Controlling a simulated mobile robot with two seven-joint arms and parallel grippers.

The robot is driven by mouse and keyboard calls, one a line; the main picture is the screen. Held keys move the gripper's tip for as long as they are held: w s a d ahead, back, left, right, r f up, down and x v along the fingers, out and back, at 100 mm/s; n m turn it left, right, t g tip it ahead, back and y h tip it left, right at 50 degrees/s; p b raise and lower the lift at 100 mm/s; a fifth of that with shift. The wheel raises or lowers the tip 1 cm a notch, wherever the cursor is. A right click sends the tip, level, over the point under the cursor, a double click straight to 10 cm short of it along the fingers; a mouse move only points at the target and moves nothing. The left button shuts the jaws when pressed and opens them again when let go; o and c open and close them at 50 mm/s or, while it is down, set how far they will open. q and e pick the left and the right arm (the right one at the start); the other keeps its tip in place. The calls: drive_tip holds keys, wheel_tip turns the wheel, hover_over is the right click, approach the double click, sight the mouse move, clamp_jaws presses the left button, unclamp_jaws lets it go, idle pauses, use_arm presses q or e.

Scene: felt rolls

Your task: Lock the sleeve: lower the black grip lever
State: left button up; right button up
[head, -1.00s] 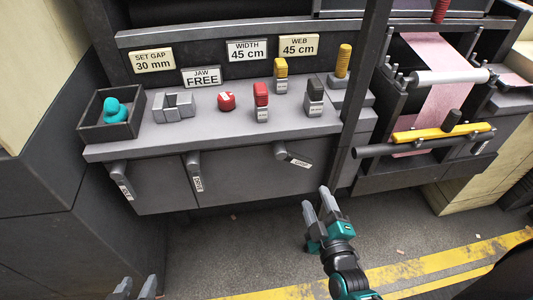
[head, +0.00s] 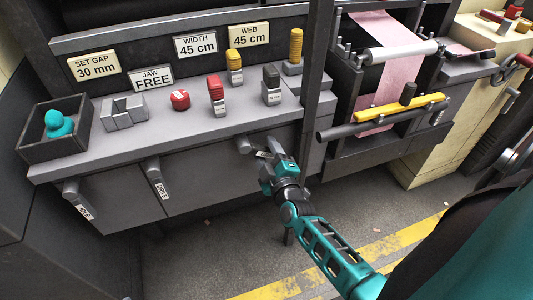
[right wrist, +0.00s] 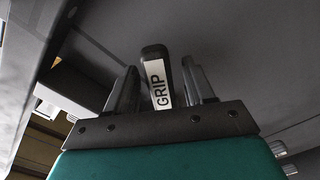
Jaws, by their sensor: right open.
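The black grip lever (head: 245,145) is on the front face of the console, at the right end of a row of levers. In the head view only its pivot end shows clearly; my gripper hides the rest. My right gripper (head: 272,148) is open at the lever. In the right wrist view the lever's end with its white GRIP label (right wrist: 157,82) stands between the two open fingers of my right gripper (right wrist: 160,90), with a gap visible at least on the left side. Whether a finger touches it I cannot tell. My left gripper is not in view.
A DRIVE lever (head: 157,172) and another labelled lever (head: 73,190) hang left of it. The JAW sign (head: 151,78) reads FREE. Red, yellow and dark knobs stand on the console top (head: 140,140). A dark post (head: 314,80) rises close to the right.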

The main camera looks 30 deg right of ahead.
drive_tip(key=shift+w, duration=0.2)
clamp_jaws()
idle(0.4)
